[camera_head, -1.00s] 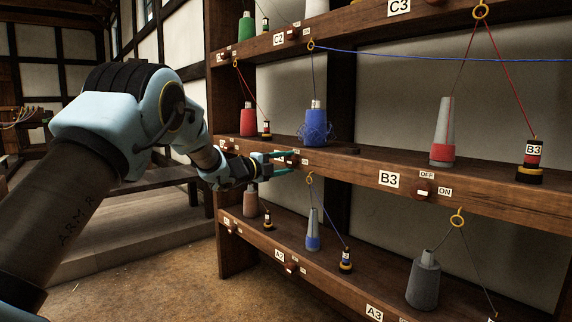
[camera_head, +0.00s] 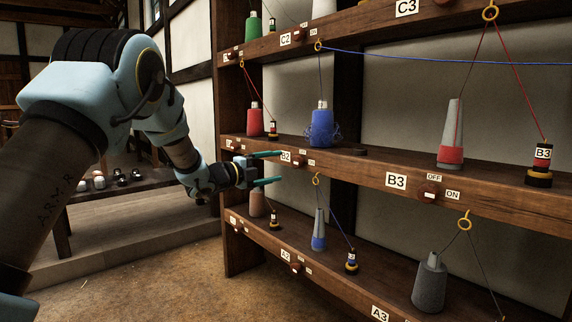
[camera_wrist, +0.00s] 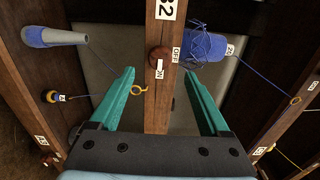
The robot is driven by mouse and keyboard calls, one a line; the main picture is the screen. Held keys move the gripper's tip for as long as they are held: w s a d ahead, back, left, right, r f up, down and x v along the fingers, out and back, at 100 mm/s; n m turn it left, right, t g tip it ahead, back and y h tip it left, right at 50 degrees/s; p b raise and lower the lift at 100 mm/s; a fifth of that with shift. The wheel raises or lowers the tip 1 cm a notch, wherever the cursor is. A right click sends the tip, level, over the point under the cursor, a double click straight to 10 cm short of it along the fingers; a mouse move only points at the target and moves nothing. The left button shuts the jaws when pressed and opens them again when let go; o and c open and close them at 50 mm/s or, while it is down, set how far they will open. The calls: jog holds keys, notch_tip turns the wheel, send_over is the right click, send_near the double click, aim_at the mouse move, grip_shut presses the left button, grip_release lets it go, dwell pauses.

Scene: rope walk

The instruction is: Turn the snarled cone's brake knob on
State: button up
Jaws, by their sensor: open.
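The snarled cone (camera_head: 321,127) is blue with loose loops of blue yarn round it, and stands on the middle shelf above the B2 label. In the wrist view it lies at the upper right (camera_wrist: 205,45). Its round brown brake knob (camera_head: 298,162) is on the shelf's front edge; the wrist view shows the knob (camera_wrist: 159,56) with an OFF label to the right and an ON label below.
A yarn guide ring (camera_wrist: 139,89) hangs below the shelf edge near one finger. Another shelf with a blue-and-grey cone (camera_head: 318,230) is below, and the B3 knob (camera_head: 429,190) is to the right. A low bench (camera_head: 110,190) stands at the left.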

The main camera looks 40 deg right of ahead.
jog(key=shift+a, duration=1.65)
jog(key=shift+w, duration=0.1)
